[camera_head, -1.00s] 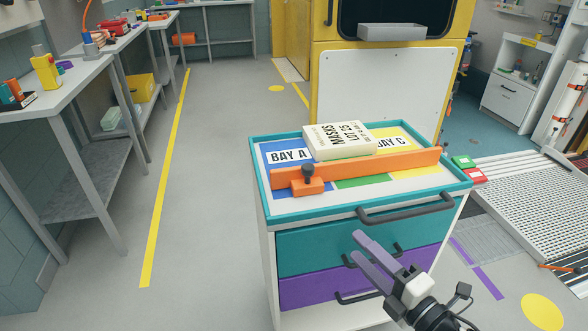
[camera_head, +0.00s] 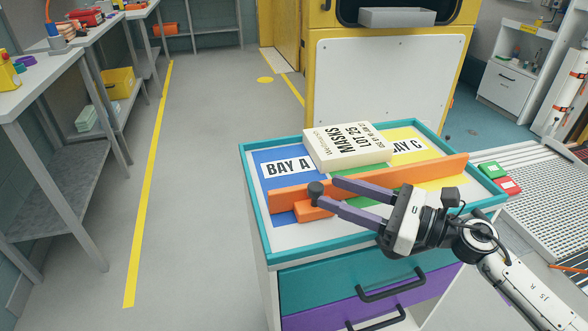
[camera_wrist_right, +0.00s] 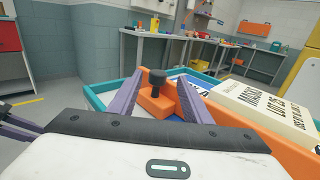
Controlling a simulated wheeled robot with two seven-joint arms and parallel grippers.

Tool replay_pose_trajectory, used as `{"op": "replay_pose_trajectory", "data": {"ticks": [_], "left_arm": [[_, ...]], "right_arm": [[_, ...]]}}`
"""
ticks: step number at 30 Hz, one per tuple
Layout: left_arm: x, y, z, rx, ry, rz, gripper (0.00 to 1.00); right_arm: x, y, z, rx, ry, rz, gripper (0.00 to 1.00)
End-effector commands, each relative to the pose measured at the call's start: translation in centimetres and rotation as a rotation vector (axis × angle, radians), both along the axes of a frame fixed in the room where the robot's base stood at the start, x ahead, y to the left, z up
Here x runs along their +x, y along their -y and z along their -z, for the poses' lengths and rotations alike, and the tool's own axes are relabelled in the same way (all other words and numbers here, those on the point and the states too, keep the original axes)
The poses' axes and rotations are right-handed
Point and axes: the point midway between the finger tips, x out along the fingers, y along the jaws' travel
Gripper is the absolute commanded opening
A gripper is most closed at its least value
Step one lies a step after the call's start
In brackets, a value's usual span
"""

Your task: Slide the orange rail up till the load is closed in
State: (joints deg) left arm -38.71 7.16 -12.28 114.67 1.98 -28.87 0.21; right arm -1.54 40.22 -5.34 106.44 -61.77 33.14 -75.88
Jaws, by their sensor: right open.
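The orange rail (camera_head: 432,172) lies across the teal-rimmed top of the cart (camera_head: 278,243), in front of the load. It has an orange foot block with a dark knob (camera_head: 316,190) near its left end. The load is a cream box of masks (camera_head: 346,146) lying over the bays behind the rail. My right gripper (camera_head: 334,192) is open with purple fingers. Its tips are at the knob; in the right wrist view the knob (camera_wrist_right: 157,80) shows between the two fingers. I cannot tell whether they touch it.
Bay A (camera_head: 288,168) is blue and bay C (camera_head: 408,146) is yellow, with green between. A green block (camera_head: 492,170) and a red block (camera_head: 508,185) lie right of the cart. Workbenches line the left; the floor (camera_head: 205,150) between is clear.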

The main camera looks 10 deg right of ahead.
Motion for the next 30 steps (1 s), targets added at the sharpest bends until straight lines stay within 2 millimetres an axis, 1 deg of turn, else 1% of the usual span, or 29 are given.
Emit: {"op": "replay_pose_trajectory", "data": {"ticks": [1, 6, 12, 15, 20, 27, 28, 30], "left_arm": [[-0.4, 0.0, 0.0, -0.001, -0.009, -0.001, 0.31], [-1.3, -0.1, 0.3, 0.0, -0.033, -0.003, 0.31], [-1.3, -0.3, -0.4, -0.002, -0.028, -0.008, 0.31], [-1.3, -0.4, -0.4, -0.001, -0.029, -0.011, 0.31], [-1.4, -0.5, -0.2, 0.002, -0.033, -0.011, 0.31], [-1.0, -0.7, -0.2, 0.007, -0.027, -0.009, 0.31], [-0.9, -0.7, -0.3, 0.007, -0.026, -0.009, 0.31], [-0.8, -0.7, -0.3, 0.008, -0.024, -0.009, 0.31]], "right_arm": [[0.5, -0.5, -0.3, 0.004, 0.002, 0.0, 0.45], [2.7, -2.8, -0.5, 0.004, 0.003, 0.0, 0.45], [5.0, -5.4, -0.4, 0.004, 0.002, 0.0, 0.45], [5.8, -6.2, -0.2, 0.004, 0.001, 0.0, 0.45], [6.4, -6.8, -0.1, 0.003, 0.0, 0.0, 0.45], [6.4, -6.9, -0.1, 0.002, -0.001, 0.001, 0.45], [6.4, -6.9, -0.1, 0.001, 0.0, 0.001, 0.43], [6.4, -6.9, -0.1, 0.001, 0.0, 0.001, 0.31]]}}
